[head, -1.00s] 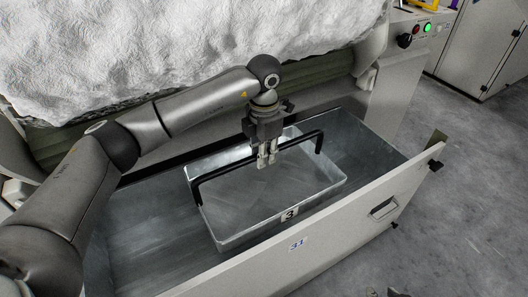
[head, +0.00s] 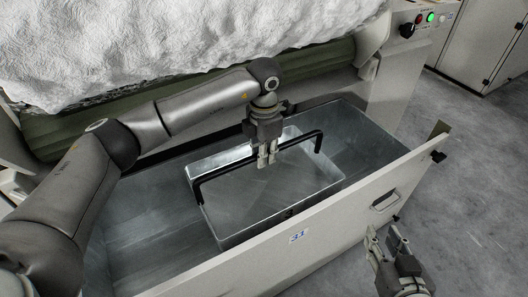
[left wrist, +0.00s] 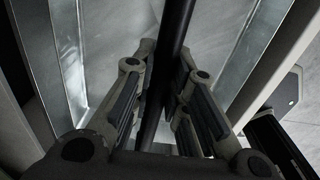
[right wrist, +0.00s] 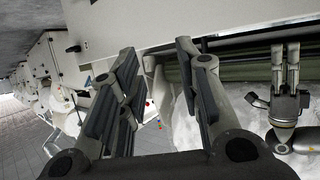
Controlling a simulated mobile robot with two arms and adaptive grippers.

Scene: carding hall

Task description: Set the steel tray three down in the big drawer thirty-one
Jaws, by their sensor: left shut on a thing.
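The steel tray three (head: 240,200) is an open metal box with a black bar handle (head: 308,138). It is inside the open drawer thirty-one (head: 345,215), level with or below the drawer's front edge; I cannot tell if it touches the bottom. My left gripper (head: 266,163) points down and is shut on the handle; the handle's black bar runs between its fingers in the left wrist view (left wrist: 172,60). My right gripper (head: 384,236) is empty and open outside the drawer front, near its pull. The tray's number label is mostly hidden behind the drawer front.
The drawer has bare room left and right of the tray. White fibre (head: 190,35) and a green roller (head: 50,130) lie behind and above it. A panel with lit buttons (head: 425,20) stands at the right back. The grey floor (head: 480,190) at right is clear.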

